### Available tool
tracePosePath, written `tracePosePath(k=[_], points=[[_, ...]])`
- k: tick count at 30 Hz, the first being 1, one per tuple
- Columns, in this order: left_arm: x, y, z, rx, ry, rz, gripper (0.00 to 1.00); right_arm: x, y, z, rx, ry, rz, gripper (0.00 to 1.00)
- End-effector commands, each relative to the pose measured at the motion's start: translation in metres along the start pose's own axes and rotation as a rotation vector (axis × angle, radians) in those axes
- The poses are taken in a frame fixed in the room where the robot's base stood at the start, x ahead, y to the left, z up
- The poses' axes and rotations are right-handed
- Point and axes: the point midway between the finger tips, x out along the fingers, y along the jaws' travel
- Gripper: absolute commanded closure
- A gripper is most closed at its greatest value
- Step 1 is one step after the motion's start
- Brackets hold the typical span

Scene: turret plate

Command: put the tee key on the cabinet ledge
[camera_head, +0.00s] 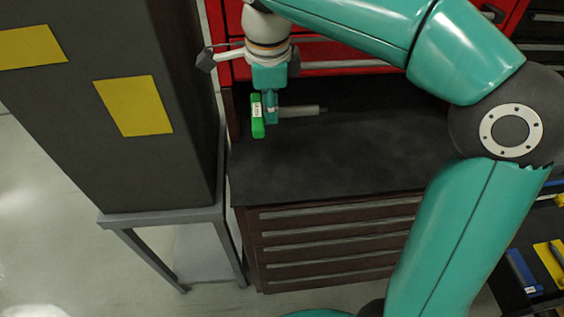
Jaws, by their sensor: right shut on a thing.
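The tee key has a green handle (257,117) with a small white label and a grey shaft (300,111) that points right. My right gripper (271,108) reaches down from the top and is shut on the tee key near its handle. The cabinet ledge (325,165) is a flat dark surface. The key is over its back left part, shaft roughly level; I cannot tell whether it touches the ledge. My left gripper is not in view.
A tall dark column (165,165) with yellow patches stands on a grey stand close left of the ledge. Red drawers (335,62) rise behind it, and brown drawers (335,240) are below. The ledge's front middle is clear. A tray with tools (540,265) is at lower right.

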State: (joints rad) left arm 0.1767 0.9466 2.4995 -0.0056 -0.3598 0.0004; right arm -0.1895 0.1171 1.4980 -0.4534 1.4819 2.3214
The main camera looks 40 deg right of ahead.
Motion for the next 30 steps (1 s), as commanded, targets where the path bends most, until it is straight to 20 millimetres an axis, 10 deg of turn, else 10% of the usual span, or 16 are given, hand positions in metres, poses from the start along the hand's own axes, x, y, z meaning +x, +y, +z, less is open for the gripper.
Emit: tracePosePath(k=[12, 30], points=[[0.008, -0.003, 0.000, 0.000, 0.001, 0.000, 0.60, 0.107, 0.017, 0.001, -0.001, 0.003, 0.004, 1.00], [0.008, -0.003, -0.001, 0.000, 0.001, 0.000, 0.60, 0.169, 0.027, 0.003, -0.003, 0.000, 0.001, 1.00]])
